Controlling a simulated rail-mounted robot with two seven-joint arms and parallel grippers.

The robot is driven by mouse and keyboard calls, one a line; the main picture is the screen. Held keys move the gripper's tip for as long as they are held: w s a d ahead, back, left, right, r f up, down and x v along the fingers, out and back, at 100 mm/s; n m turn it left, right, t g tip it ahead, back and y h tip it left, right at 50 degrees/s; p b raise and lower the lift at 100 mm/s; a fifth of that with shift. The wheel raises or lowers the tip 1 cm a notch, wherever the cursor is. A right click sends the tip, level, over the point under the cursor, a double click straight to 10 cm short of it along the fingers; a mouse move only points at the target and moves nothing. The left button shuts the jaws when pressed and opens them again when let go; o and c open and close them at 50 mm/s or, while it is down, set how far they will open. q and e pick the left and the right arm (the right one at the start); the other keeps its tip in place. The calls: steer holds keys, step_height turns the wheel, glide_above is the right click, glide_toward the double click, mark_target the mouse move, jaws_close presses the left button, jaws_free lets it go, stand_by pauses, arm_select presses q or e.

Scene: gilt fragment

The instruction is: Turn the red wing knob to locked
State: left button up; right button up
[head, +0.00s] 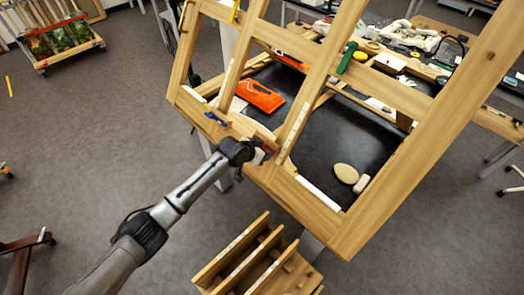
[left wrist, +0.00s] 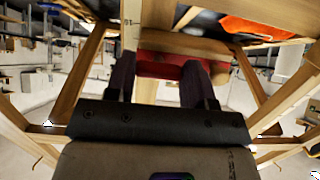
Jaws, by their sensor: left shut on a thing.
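The red wing knob (head: 268,149) sits on the lower rail of a wooden frame in the head view, mostly hidden by my gripper. In the left wrist view the red knob (left wrist: 158,70) lies across the space between the two dark fingers. My left gripper (head: 260,154) reaches it from the lower left and is shut on it. The knob's turn angle and any lock marking cannot be made out. My right gripper is in neither view.
A blue wing knob (head: 215,119) sits farther left on the same wooden frame (head: 325,215). Behind it, a black tabletop holds an orange case (head: 261,96) and an oval tan piece (head: 346,173). A wooden slotted rack (head: 250,262) stands below. Open floor lies to the left.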

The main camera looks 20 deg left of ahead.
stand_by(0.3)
arm_select(q)
steer(key=o, duration=0.9)
steer(key=shift+v, duration=6.9)
